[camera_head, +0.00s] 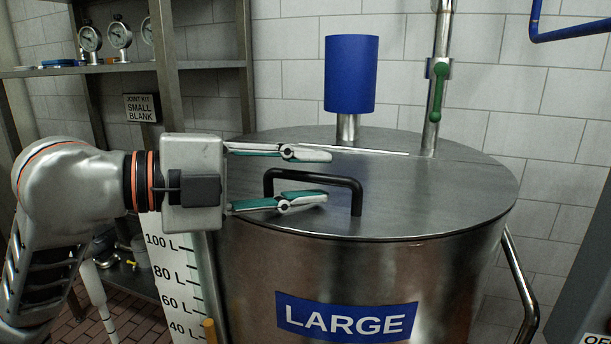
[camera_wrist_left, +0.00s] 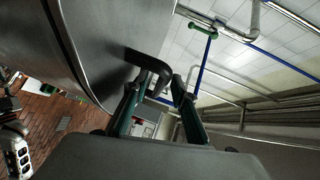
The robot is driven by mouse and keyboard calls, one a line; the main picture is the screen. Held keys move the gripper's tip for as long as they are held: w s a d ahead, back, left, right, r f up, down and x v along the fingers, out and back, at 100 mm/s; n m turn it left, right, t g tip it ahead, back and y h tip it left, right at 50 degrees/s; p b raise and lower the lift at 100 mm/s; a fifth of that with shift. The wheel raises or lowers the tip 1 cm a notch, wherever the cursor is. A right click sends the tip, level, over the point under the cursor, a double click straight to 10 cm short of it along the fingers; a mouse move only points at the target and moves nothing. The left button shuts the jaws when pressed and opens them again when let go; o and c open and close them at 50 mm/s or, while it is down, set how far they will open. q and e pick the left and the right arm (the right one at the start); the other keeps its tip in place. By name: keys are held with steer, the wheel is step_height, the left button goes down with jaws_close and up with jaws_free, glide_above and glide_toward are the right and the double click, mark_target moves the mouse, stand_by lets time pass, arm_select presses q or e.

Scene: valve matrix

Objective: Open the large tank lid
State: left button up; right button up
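The large tank (camera_head: 250,270) is a steel cylinder with a blue LARGE label (camera_head: 346,318). Its lid (camera_head: 440,200) lies flat on top and looks closed. A black bar handle (camera_head: 315,177) stands on the front part of the lid. My left gripper (camera_head: 322,176) comes in from the left with its two green-grey fingers apart. The fingers lie on the far and near sides of the handle's left part in the head view. In the left wrist view, the handle (camera_wrist_left: 152,68) shows near the open fingertips (camera_wrist_left: 160,85). Contact cannot be told. My right gripper is not in view.
A blue cylinder (camera_head: 351,75) stands on the tank's back part. A steel pipe with a green valve handle (camera_head: 439,90) rises behind the lid. Shelves with gauges (camera_head: 119,36) stand at the left. A curved steel rail (camera_head: 522,290) runs down the tank's right side.

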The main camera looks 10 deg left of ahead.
arm_select(q)
jaws_close()
